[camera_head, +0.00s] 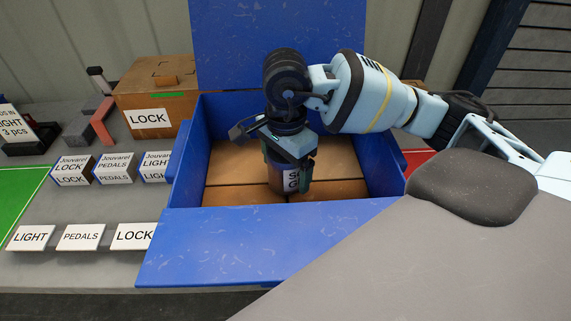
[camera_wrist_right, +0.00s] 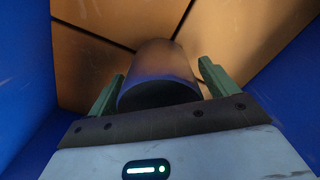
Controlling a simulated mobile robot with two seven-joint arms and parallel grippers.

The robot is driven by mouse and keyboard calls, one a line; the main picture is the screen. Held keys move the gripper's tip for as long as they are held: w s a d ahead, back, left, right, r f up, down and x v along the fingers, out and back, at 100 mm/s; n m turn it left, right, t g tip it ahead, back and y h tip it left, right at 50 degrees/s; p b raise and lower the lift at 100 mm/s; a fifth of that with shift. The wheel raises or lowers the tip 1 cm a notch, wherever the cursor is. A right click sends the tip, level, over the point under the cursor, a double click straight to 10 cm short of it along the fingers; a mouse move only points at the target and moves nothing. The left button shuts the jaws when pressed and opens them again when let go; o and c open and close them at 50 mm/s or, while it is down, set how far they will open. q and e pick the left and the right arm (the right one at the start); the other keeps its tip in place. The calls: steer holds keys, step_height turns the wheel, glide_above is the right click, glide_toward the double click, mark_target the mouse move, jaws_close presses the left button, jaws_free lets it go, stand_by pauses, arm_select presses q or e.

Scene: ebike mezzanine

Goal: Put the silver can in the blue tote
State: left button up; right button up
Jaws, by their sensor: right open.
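The blue tote (camera_head: 240,240) stands open on the bench, with brown boxes (camera_head: 235,165) covering its floor. My right gripper (camera_head: 290,180) reaches down inside the tote. The silver can (camera_head: 287,181) is between its fingers in the head view, with part of a label showing. In the right wrist view, the can (camera_wrist_right: 160,72) lies between the two green fingers of the right gripper (camera_wrist_right: 158,85), with gaps at its sides. The fingers are open. Whether the can touches the boxes below is not clear. My left gripper is not in view.
A brown box labelled LOCK (camera_head: 155,95) stands left of the tote. Several small labelled blocks (camera_head: 115,168) and front labels (camera_head: 80,237) line the bench at left. A green mat (camera_head: 20,195) lies at the far left. The tote's walls surround the gripper.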

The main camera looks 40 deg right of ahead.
steer(key=shift+r, duration=0.45)
step_height(320, 180, up, 11)
steer(key=shift+r+p, duration=0.2)
steer(key=shift+p, duration=0.3)
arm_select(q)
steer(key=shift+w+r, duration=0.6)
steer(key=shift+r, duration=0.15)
